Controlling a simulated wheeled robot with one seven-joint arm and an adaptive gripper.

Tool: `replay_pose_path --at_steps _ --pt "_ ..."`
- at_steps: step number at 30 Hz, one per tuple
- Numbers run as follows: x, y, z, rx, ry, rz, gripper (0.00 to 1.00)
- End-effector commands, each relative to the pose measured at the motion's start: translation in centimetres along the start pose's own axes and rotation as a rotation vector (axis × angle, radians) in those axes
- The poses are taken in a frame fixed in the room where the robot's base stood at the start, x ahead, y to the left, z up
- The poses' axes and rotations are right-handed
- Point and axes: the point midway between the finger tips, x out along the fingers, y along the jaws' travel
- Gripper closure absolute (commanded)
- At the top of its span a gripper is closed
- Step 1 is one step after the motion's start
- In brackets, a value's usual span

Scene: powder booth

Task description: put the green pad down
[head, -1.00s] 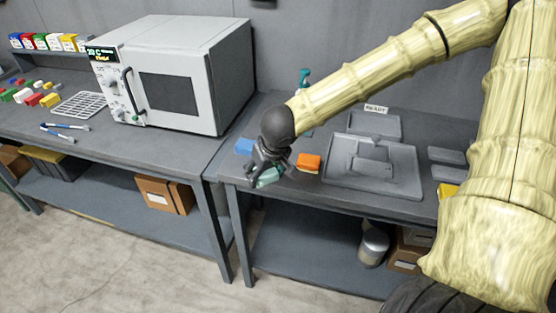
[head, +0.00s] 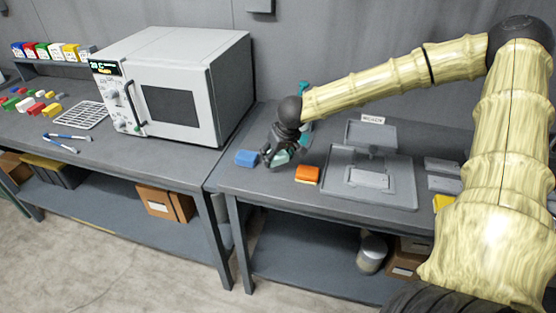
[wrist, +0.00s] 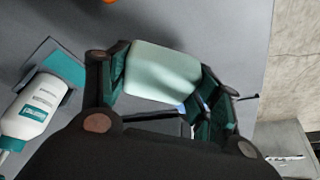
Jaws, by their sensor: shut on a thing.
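The pale green pad (head: 281,157) is held between the fingers of my gripper (head: 275,159), over the front left part of the right-hand bench. In the wrist view the pad (wrist: 163,72) shows as a rounded block between the two dark fingers. I cannot tell whether its underside touches the bench. A blue pad (head: 246,158) lies just left of my gripper, and an orange pad (head: 307,174) lies to its right.
A grey tray (head: 340,190) with a fixture stands right of the orange pad. A bottle (wrist: 30,112) with a teal label stands behind my gripper. The white oven (head: 170,85) stands on the left bench (head: 110,155). Bare bench top lies in front of the pads.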

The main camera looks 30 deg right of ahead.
Motion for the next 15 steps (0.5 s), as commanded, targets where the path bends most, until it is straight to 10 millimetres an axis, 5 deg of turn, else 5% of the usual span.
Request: replay_pose_path --at_steps 15 --pt "3.4 0.6 0.8 0.0 -0.001 0.001 0.6"
